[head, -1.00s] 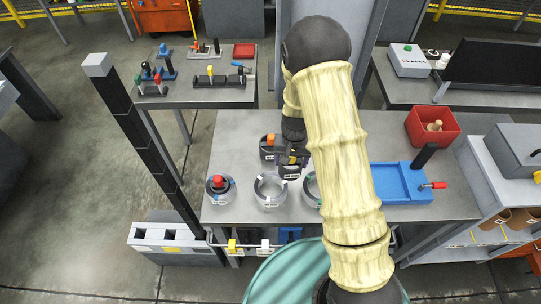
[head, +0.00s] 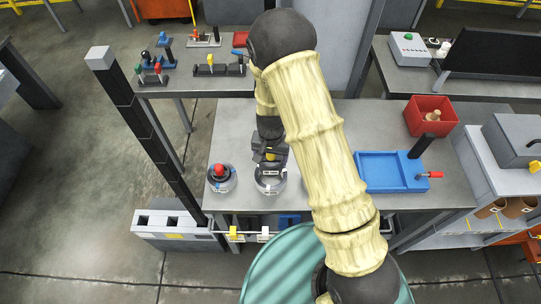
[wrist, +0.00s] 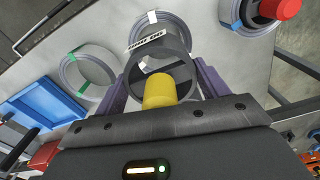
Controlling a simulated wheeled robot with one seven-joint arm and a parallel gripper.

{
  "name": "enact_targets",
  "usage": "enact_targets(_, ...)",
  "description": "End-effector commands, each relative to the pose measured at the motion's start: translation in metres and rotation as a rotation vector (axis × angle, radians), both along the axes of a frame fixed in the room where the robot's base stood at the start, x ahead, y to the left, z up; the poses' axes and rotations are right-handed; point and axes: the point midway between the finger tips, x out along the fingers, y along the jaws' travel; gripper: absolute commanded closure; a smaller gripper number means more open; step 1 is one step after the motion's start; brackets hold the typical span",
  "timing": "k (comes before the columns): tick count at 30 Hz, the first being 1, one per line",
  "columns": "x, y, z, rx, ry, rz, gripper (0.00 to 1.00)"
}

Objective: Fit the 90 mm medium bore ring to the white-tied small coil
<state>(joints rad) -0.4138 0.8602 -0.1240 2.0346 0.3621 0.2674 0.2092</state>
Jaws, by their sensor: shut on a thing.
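My gripper (wrist: 160,88) is shut on a dark grey bore ring (wrist: 183,62) with a yellow knob (wrist: 158,90) and a white label. The white-tied coil (wrist: 178,24) lies just beyond the ring in the wrist view, and the ring hides its near part. In the head view my gripper (head: 268,157) holds the ring (head: 266,170) over the middle coil (head: 282,186), covering most of it. The ring looks above the coil; I cannot tell the height of the gap or whether they are lined up.
A coil with a red knob (head: 220,171) stands to the left. A green-tied coil (wrist: 90,72) shows in the wrist view; my arm hides it in the head view. A blue tray (head: 385,172) and a red bin (head: 430,113) are on the right of the bench.

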Motion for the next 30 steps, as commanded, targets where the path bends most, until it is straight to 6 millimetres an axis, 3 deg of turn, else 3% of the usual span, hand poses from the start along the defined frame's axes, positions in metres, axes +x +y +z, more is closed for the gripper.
enact_targets(13, 0.000, 0.000, -0.038, 0.000, -0.001, 0.000, 0.53)
enact_targets(30, 0.000, 0.000, -0.041, 0.000, -0.001, 0.001, 0.53)
